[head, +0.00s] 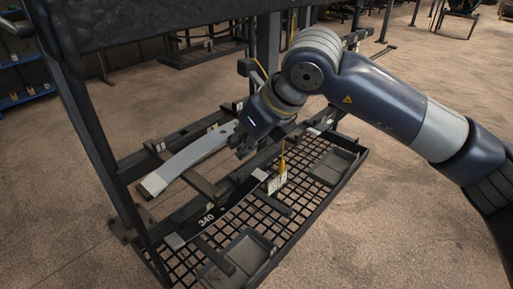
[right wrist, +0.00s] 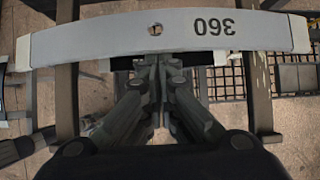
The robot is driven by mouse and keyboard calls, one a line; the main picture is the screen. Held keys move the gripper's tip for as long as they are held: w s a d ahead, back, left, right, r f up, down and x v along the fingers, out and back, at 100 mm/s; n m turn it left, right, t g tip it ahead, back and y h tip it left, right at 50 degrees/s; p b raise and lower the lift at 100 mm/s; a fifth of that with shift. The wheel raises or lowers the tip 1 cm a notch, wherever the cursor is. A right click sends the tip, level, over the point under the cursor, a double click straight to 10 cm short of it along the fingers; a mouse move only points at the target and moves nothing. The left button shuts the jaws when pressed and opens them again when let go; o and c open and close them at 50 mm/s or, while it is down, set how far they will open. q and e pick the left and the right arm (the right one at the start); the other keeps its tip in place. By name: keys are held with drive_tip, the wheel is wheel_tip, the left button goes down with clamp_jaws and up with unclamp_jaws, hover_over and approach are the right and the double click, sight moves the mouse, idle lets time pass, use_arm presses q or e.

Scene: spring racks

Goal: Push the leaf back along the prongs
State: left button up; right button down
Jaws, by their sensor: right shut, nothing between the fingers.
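A pale grey spring leaf (head: 192,154) lies across the dark prongs (head: 203,187) of the rack in the head view. In the right wrist view the leaf (right wrist: 160,35) spans the top, with an upside-down 360 and a small centre hole. It rests across a left prong (right wrist: 66,95) and a right prong (right wrist: 259,95). My right gripper (head: 242,148) is shut and empty by the leaf's right part in the head view. Its fingertips (right wrist: 151,64) are close to the leaf's near edge at the middle; I cannot tell whether they touch. My left gripper is not in view.
A black leaf marked 340 (head: 207,219) lies lower, above a grid shelf (head: 213,250) with shallow trays. A yellow-topped tag (head: 278,180) hangs near my right gripper. A rack post (head: 95,140) stands at left. Open floor (head: 420,220) lies to the right.

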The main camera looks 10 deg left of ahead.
sight(229, 135)
drive_tip(key=shift+w+a, duration=0.55)
drive_tip(key=shift+a, duration=0.25)
drive_tip(key=shift+w+a, duration=0.55)
drive_tip(key=shift+a, duration=0.25)
drive_tip(key=s+d+b, duration=0.3)
drive_tip(key=d, duration=0.2)
drive_tip(key=shift+s, duration=0.2)
drive_tip(key=shift+d, duration=0.1)
